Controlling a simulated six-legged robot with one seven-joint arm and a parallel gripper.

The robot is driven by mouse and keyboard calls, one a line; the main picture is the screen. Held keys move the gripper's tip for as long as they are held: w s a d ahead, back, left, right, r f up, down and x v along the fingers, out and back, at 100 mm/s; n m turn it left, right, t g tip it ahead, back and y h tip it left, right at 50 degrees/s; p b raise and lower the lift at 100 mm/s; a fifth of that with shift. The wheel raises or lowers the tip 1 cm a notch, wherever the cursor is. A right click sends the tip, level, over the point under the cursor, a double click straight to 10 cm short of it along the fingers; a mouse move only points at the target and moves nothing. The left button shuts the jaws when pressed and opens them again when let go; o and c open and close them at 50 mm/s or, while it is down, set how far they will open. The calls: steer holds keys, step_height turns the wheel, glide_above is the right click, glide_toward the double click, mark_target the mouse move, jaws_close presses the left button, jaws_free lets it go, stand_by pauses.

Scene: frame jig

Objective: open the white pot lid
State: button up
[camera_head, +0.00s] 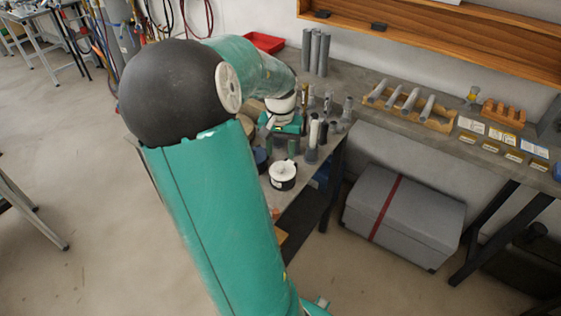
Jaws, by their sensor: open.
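The white pot lid (283,169) is seen from above on a small round pot with a dark lower body (283,184). The lid looks level and seated on the pot. The pot stands near the front end of the grey workbench. My gripper (281,147) points down over the bench, just above and behind the lid in the picture. It is open, and I see nothing held in it. The fingertips are small here, and their exact height above the bench is hard to tell. My teal arm hides part of the bench to the left.
Upright grey cylinders (313,136) stand close right of the gripper, with taller tubes (316,52) behind. A dark blue round item (261,159) is left of the pot. A wooden rack (411,104) lies farther right. A grey chest (405,215) sits on the floor.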

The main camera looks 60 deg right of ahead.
mark_target(281, 166)
step_height(281, 166, down, 5)
steer(key=shift+f, duration=0.15)
steer(key=shift+c, duration=0.3)
jaws_close()
